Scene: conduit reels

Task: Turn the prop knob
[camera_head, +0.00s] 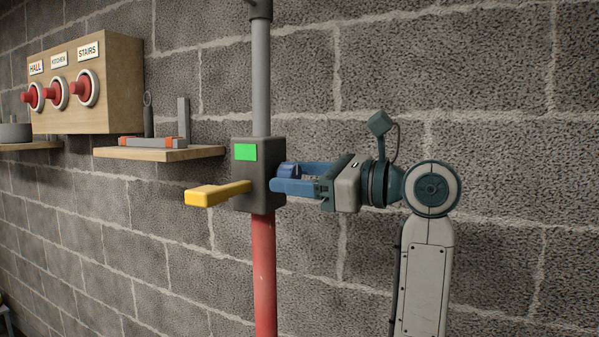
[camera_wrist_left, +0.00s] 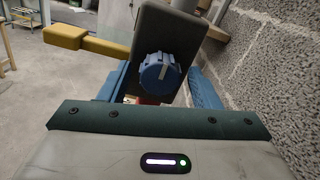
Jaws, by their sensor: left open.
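The prop is an upright post with a grey upper tube (camera_head: 261,80), a red lower tube (camera_head: 264,275) and a dark grey box (camera_head: 262,200) between them. The box has a green patch (camera_head: 245,152) and a yellow lever (camera_head: 217,193) sticking out left. The blue ribbed knob (camera_wrist_left: 158,72) sits on the box face toward my gripper, with a pale slanted line on it. My left gripper (camera_head: 281,178) is open at the box's right side, its blue fingers on either side of the knob. Gaps show between fingers and knob in the wrist view. My right gripper is out of view.
A block wall (camera_head: 500,120) runs close behind the prop. To the left, a wooden shelf (camera_head: 160,154) holds grey and orange items, below a wooden panel (camera_head: 115,70) with several red knobs labelled HALL, KITCHEN and STAIRS. Open floor (camera_wrist_left: 40,100) shows in the wrist view.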

